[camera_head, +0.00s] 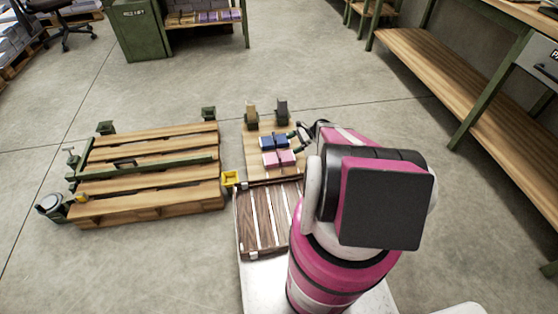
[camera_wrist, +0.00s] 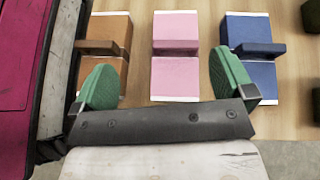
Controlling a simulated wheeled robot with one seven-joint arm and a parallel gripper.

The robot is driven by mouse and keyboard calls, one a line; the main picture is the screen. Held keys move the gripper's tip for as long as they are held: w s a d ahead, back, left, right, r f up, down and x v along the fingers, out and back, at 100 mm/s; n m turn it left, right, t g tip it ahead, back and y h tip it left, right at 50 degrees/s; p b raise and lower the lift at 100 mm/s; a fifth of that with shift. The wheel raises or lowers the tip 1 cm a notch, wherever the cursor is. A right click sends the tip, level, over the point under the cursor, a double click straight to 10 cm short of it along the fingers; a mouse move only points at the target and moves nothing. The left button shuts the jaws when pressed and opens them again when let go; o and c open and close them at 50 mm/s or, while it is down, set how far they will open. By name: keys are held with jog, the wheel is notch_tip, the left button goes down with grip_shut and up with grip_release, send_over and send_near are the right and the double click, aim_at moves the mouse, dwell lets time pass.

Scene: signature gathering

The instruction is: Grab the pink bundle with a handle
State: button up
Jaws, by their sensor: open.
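The pink bundle (camera_head: 279,158) lies on a light wooden board (camera_head: 261,130), nearer to me than the blue bundle (camera_head: 274,142). In the wrist view the pink bundle (camera_wrist: 175,75) has a raised pink handle across its middle and white edges. It lies between a tan bundle (camera_wrist: 108,32) and the blue bundle (camera_wrist: 250,30). My gripper (camera_wrist: 163,68) is open and empty. Its green fingers appear on either side of the pink bundle, with the handle ahead of them. In the head view my gripper (camera_head: 298,141) is beside the bundles, partly hidden by my arm.
A dark slatted platform (camera_head: 262,222) lies in front of the board. A large pallet (camera_head: 150,178) with a green bar stands left, with a yellow box (camera_head: 230,178) beside it. Dark and brown blocks stand at the board's far end. A workbench (camera_head: 460,85) is right.

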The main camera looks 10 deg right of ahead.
aim_at(279, 153)
jog(key=a+f, duration=0.1)
jog(key=f, duration=0.1)
jog(key=w+a+f+m+y, duration=0.1)
jog(key=f, duration=0.1)
jog(key=a+f+m, duration=0.1)
jog(key=f, duration=0.1)
jog(key=shift+w+a+f+t, duration=0.1)
jog(key=shift+w+t, duration=0.1)
jog(key=shift+t, duration=0.2)
jog(key=shift+x, duration=2.6)
jog(key=shift+w+f, duration=0.1)
jog(key=shift+f, duration=0.05)
jog(key=c, duration=1)
